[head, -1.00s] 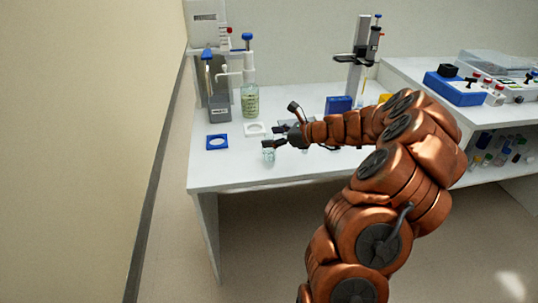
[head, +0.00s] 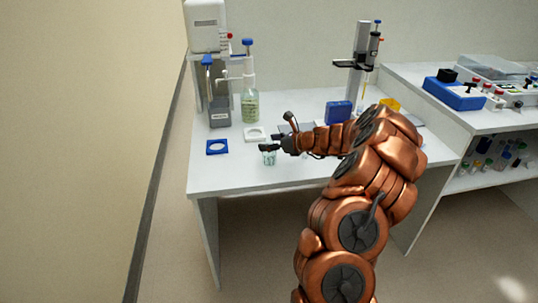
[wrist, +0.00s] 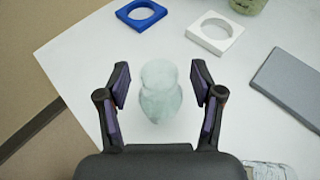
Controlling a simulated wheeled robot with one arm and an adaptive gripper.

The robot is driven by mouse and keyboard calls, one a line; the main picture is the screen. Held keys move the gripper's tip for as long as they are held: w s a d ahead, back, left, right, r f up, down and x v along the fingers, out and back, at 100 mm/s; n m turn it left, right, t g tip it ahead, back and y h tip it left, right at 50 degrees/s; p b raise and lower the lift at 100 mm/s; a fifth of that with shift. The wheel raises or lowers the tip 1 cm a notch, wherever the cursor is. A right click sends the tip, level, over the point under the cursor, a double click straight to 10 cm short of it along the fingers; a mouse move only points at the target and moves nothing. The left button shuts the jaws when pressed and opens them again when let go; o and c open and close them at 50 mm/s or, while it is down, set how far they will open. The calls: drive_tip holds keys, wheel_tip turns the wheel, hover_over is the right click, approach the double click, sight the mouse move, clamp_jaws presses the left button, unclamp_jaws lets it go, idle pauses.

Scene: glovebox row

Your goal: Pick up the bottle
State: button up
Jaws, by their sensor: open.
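A small clear, pale green bottle (wrist: 159,90) stands on the white bench between the two open fingers of my gripper (wrist: 160,88) in the wrist view. Gaps show on both sides, so the fingers do not appear to touch it. In the head view the bottle (head: 269,155) is near the bench's front edge, just left of my gripper (head: 277,146). The gripper partly covers it there.
A blue square holder (head: 217,147) and a white square holder (head: 256,134) lie behind the bottle. A tall blue-capped bottle (head: 250,104) stands behind them. A grey flat slab (wrist: 291,84) lies to the right.

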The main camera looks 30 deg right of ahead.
drive_tip(key=shift+w, duration=0.1)
clamp_jaws()
idle(0.6)
